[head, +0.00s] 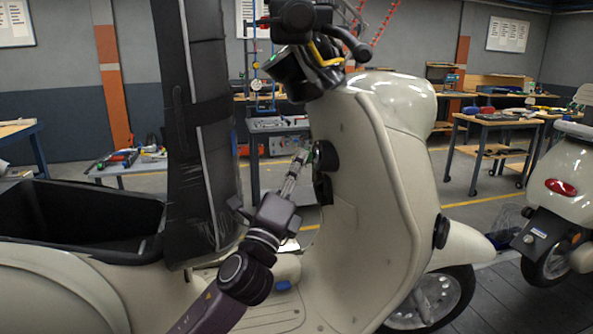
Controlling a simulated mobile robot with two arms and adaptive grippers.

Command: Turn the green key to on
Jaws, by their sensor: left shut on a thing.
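A cream scooter stands across the view, with its front leg shield (362,185) right of the middle. A round black lock housing (327,156) sits on the inner side of the shield. A small bit of green, which looks like the green key (314,155), shows at the left of that housing. My left gripper (304,156) reaches up from below and is shut on the green key at the lock. The fingertips hide most of the key, so its turn angle cannot be told. My right gripper is not in view.
The scooter's handlebar (300,18) hangs above the lock. The raised black seat (196,110) stands close to the left of my arm, above the open storage bin (75,218). Workbenches (502,122) and a second scooter (560,205) stand further off.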

